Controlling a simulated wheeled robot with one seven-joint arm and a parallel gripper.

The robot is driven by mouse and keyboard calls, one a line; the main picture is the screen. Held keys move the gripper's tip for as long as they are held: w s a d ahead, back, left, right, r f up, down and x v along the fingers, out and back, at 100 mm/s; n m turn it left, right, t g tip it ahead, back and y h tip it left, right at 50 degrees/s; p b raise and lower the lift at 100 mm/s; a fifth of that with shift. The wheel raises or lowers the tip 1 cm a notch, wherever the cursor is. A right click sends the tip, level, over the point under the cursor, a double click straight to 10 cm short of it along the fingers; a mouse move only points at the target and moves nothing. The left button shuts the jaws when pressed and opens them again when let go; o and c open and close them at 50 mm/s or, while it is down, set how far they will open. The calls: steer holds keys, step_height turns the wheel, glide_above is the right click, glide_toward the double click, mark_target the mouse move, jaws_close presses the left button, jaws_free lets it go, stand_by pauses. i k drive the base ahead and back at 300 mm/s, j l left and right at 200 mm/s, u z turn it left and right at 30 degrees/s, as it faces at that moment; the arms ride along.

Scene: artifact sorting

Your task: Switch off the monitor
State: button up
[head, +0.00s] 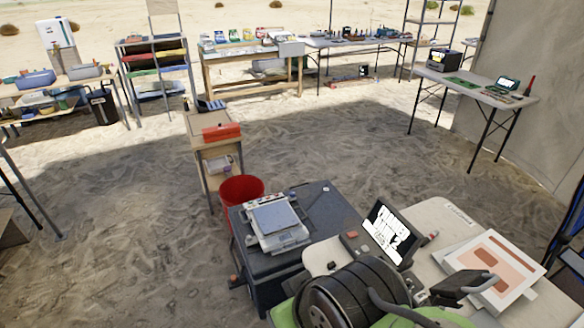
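A small monitor (393,232) with a dark frame stands tilted on the pale worktable (442,260) at the lower right. Its screen is lit, showing white with black shapes. Its lower right side is close to a dark device (455,286) on the same table. I cannot make out its power button at this size. A second small lit screen (507,84) stands on the grey table at the far right. My gripper is not identifiable in the head view, so its distance from the monitor does not show.
A large black ribbed object (354,297) fills the near foreground. Left of the monitor, a dark cabinet (325,205) carries a grey device (270,220). A red bucket (241,188) and a small wooden stand (198,150) are beyond. Open sand lies left and behind.

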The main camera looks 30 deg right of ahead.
mark_target(352, 235)
steer(key=j+z, duration=0.15)
steer(key=z, duration=1.6)
steer(key=i+j+u, duration=0.1)
steer(key=j+u, duration=0.25)
steer(key=i+j+u, duration=0.15)
steer(key=j+u, duration=0.15)
steer(key=i+j+u, duration=0.15)
steer(key=i+u, duration=0.2)
steer(key=k, duration=0.05)
